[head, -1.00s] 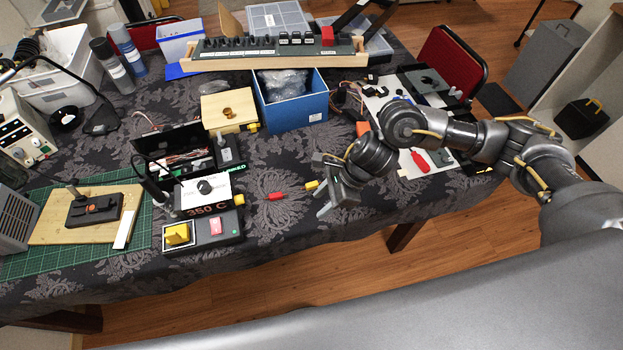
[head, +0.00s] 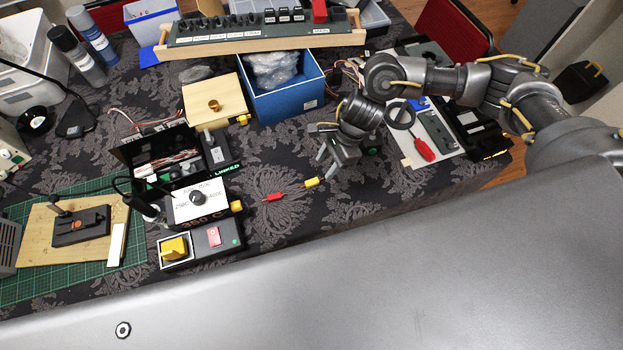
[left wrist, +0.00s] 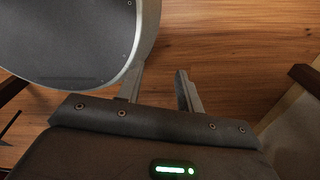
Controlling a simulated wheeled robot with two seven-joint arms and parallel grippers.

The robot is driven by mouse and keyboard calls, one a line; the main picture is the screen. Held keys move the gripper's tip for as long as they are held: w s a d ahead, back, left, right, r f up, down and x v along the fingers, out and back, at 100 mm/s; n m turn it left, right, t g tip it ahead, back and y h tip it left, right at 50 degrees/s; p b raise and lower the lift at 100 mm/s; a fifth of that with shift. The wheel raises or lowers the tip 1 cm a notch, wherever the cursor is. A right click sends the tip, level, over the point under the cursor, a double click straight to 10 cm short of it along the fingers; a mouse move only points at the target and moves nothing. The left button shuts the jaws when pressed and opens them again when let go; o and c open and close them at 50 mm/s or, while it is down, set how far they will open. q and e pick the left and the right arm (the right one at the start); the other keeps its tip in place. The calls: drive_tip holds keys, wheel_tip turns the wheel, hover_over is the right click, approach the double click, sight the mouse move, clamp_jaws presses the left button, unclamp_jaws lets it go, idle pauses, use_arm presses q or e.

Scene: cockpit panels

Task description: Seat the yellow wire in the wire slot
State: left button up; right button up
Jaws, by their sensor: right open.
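A small yellow plug-like piece (head: 311,182) lies on the dark patterned cloth, with a red one (head: 275,197) to its left. The yellow piece may be the end of the yellow wire; its lead is too thin and dark to follow. I cannot tell for sure which part is the wire slot; a yellow fitting (head: 236,206) sits on the right side of the box with the dial. My right gripper (head: 327,165) is open and empty, just above and right of the yellow piece. My left gripper (left wrist: 160,85) is open and empty over the wooden floor, outside the head view.
A blue box (head: 285,95) and a wooden box (head: 214,103) stand behind. An open black box with wires (head: 165,155), the dial box (head: 198,203) and a switch box (head: 208,241) are at left. Cloth around the yellow piece is clear.

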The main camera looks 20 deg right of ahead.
sight(316, 180)
drive_tip(key=shift+a+f, duration=0.25)
drive_tip(key=shift+f, duration=0.3)
drive_tip(key=shift+w+a+f, duration=0.1)
drive_tip(key=shift+w+f, duration=0.05)
drive_tip(key=shift+f, duration=0.15)
drive_tip(key=shift+a+f, duration=0.1)
drive_tip(key=shift+a+f+p, duration=0.1)
drive_tip(key=shift+f+p, duration=0.2)
drive_tip(key=shift+p, duration=0.25)
drive_tip(key=p+x, duration=0.1)
drive_tip(key=x, duration=0.2)
drive_tip(key=shift+f, duration=0.3)
drive_tip(key=shift+a+f, duration=0.1)
drive_tip(key=shift+f, duration=0.3)
use_arm(q)
drive_tip(key=r, duration=0.1)
drive_tip(key=w+r, duration=0.1)
drive_tip(key=shift+w+r, duration=0.2)
drive_tip(key=shift+r, duration=0.2)
use_arm(e)
clamp_jaws()
